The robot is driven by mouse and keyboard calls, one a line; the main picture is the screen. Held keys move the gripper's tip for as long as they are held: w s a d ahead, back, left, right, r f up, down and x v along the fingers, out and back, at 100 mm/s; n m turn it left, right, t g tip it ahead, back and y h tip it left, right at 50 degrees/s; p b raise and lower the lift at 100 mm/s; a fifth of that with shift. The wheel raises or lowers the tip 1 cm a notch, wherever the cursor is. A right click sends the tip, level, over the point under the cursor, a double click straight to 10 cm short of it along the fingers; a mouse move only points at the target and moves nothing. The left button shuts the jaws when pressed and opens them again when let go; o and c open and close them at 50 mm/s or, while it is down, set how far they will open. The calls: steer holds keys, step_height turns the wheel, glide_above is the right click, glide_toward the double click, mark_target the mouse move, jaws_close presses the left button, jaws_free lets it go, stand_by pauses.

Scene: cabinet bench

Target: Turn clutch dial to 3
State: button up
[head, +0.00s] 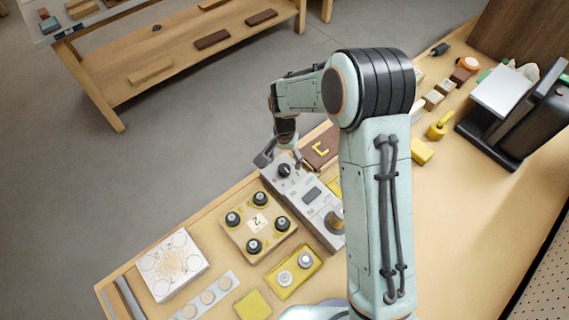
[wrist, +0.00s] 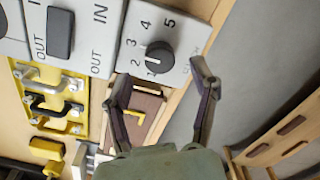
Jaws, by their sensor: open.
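The clutch dial (wrist: 160,57) is a black round knob on a light grey panel (wrist: 185,65), with the numbers 1 to 5 printed around it. A pale mark shows on the knob's side near 1 and 2; I cannot tell which number it points to. The dial also shows in the head view (head: 285,171) at the panel's far end. My gripper (wrist: 163,80) is open and empty, its two fingers reaching toward the dial with the knob between and beyond the tips. In the head view my gripper (head: 281,160) is just above the dial, and contact is not clear.
The panel also has a dark rocker switch (wrist: 60,32) marked IN and OUT. A brown block with a yellow letter (head: 320,149) lies beside the panel. A board with several black knobs (head: 258,222) and a yellow plate with round knobs (head: 294,272) stand nearby.

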step_height(320, 180, up, 9)
stand_by(0.4)
step_height(320, 180, up, 10)
steer(key=m+t, duration=0.1)
steer(key=t, duration=0.1)
glide_above(286, 167)
steer(key=d, duration=0.5)
steer(key=s+d+r+t, duration=0.1)
steer(key=s+d+r, duration=0.35)
steer(key=s, duration=0.25)
steer(key=s+d+f+n+g, duration=0.1)
steer(key=s+f+n, duration=0.1)
steer(key=s, duration=0.7)
steer(key=s+d+f+n+g, duration=0.1)
steer(key=s+f+n+g, duration=0.1)
steer(key=s, duration=0.7)
steer(key=shift+f+y, duration=0.4)
steer(key=shift+f, duration=0.35)
